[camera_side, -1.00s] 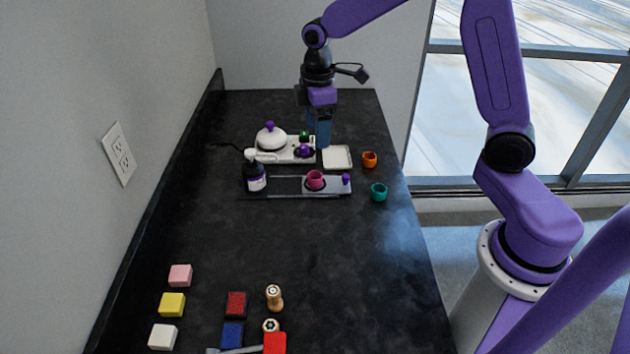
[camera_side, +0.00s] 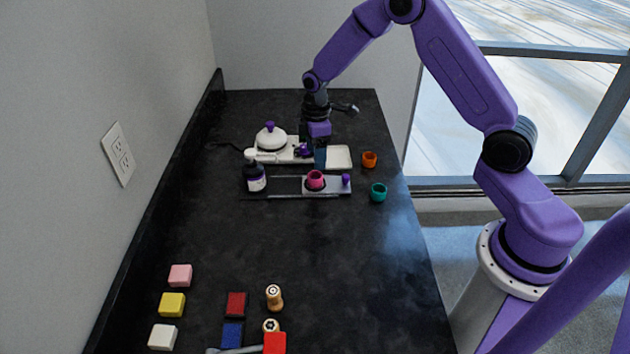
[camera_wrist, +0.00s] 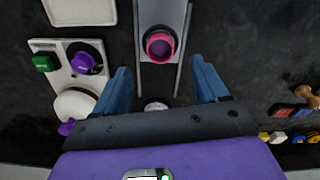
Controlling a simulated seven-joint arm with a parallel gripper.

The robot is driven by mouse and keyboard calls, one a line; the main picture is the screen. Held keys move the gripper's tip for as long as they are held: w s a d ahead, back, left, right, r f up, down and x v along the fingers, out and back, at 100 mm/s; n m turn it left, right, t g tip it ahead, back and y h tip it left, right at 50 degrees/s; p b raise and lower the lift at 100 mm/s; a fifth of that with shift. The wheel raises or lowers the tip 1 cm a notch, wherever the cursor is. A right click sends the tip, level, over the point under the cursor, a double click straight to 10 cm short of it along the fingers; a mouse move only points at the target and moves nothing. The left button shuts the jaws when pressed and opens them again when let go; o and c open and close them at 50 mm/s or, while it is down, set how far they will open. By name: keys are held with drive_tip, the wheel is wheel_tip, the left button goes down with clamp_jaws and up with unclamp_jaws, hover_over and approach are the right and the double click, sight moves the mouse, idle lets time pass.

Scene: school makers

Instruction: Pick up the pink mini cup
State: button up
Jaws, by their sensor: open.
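The pink mini cup (camera_side: 315,179) stands upright on a dark round pad on a low grey tray (camera_side: 335,192) near the far end of the black counter. It also shows in the wrist view (camera_wrist: 160,46), seen from above, beyond the fingertips and roughly centred between them. My gripper (camera_side: 320,158) is just behind the cup in the side view, with blue fingers low near the tray. In the wrist view my gripper (camera_wrist: 161,80) has its fingers spread wide with nothing between the tips. Contact with the cup does not show.
A white appliance (camera_side: 270,138) with a purple knob and an empty white tray (camera_side: 338,157) lie behind. Orange (camera_side: 370,160) and teal (camera_side: 379,192) cups stand further right. The counter's middle is clear.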

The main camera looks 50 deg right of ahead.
sight(314, 178)
drive_tip(key=shift+f, duration=3.6)
drive_tip(key=c, duration=1.2)
